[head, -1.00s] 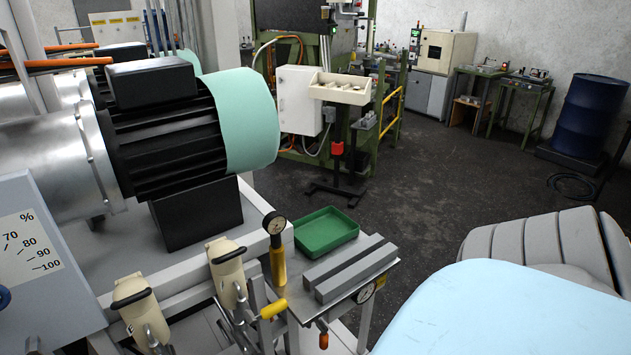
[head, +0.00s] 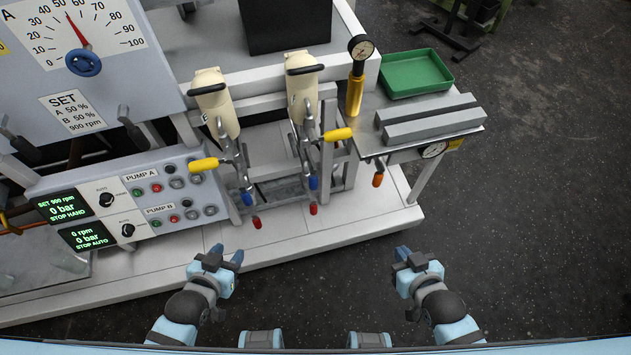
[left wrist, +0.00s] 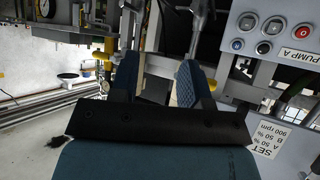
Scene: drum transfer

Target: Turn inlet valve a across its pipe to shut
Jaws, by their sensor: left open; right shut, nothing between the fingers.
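Two yellow lever handles show in the head view. The left yellow handle (head: 204,164) points left beside the pump panel, and the right yellow handle (head: 337,134) points right. Each is on pipework below a cream housing. Blue-tipped and red-tipped levers hang lower, including a blue one (head: 247,198) and a red one (head: 313,209). I cannot read a tag that says which is inlet valve a. My left gripper (head: 224,256) is open and empty, in front of the skid; its fingers also show in the left wrist view (left wrist: 158,82). My right gripper (head: 418,261) is shut and empty, right of it.
The pump panel (head: 120,208) carries two green displays reading 0 bar. A gauge box (head: 95,75) stands above it. At right, a small table (head: 372,142) holds a green tray (head: 416,74), grey bars and a yellow-bodied gauge. The dark floor (head: 530,230) at right is clear.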

